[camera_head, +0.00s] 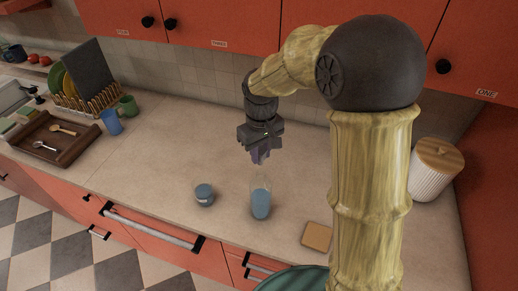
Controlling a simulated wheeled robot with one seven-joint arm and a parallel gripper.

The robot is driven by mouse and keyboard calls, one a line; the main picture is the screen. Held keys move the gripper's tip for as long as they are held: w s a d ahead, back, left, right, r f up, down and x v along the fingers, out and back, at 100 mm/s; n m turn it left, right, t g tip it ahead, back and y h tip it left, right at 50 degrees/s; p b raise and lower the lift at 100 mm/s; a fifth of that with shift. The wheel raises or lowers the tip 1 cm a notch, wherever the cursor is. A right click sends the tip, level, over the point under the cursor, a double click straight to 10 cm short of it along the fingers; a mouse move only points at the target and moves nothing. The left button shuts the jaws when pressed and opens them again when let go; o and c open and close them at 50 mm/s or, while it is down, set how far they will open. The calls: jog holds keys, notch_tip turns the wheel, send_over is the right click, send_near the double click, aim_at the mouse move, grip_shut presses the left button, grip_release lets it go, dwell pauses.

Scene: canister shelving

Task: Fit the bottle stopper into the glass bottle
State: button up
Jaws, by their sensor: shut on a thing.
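The glass bottle (261,204) stands upright on the counter, clear with blue contents in its lower part and an open-looking neck. My gripper (260,156) points down above and slightly behind the bottle in the picture, apart from it. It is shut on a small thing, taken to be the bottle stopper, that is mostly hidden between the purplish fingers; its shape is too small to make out. No other stopper shows on the counter.
A brown square coaster (317,237) lies to the right. A white canister (436,172) with a wooden lid is at far right. A wooden tray (52,151), mugs and a dish rack (88,101) are at left.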

aim_at(262, 163)
jog(key=shift+w+d+f+b, duration=0.15)
jog(key=shift+f+b, duration=0.1)
jog(key=shift+f, duration=0.25)
jog(key=shift+s+d+f+b, duration=0.1)
jog(key=shift+f+b, duration=0.1)
jog(key=shift+f, duration=0.25)
jog(key=shift+a+f+b, duration=0.1)
jog(key=shift+f+b, duration=0.25)
jog(key=shift+f, duration=0.15)
jog(key=shift+p, duration=0.4)
dwell(0.6)
jog(key=shift+f+b, duration=1.1)
jog(key=shift+f, duration=0.55)
jog(key=o, duration=1)
jog(key=shift+o, duration=0.2)
jog(key=shift+r, duration=0.15)
notch_tip(262, 163, up, 17)
jog(key=b, duration=0.2)
